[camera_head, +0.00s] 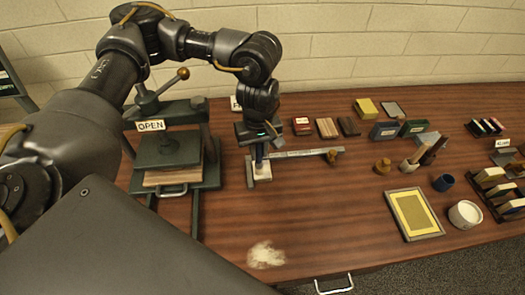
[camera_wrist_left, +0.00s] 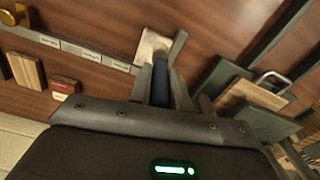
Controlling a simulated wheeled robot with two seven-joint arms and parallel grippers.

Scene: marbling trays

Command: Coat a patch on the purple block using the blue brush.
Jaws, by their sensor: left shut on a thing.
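My left gripper (camera_head: 260,152) points down over the table, right of the press, and is shut on the blue brush (camera_wrist_left: 160,80). Only the brush's blue handle shows clearly between the fingers. Its lower end is at a pale cream, flat piece (camera_wrist_left: 152,46), which also shows in the head view (camera_head: 262,174); I cannot tell whether they touch. No block is clearly purple; a dark slate-blue block (camera_head: 384,131) stands right of centre at the back. My right gripper is not in view.
A green press (camera_head: 170,150) with an OPEN sign stands left of the gripper. A metal ruler-like bar (camera_head: 305,154) lies to the right. The front middle is mostly clear.

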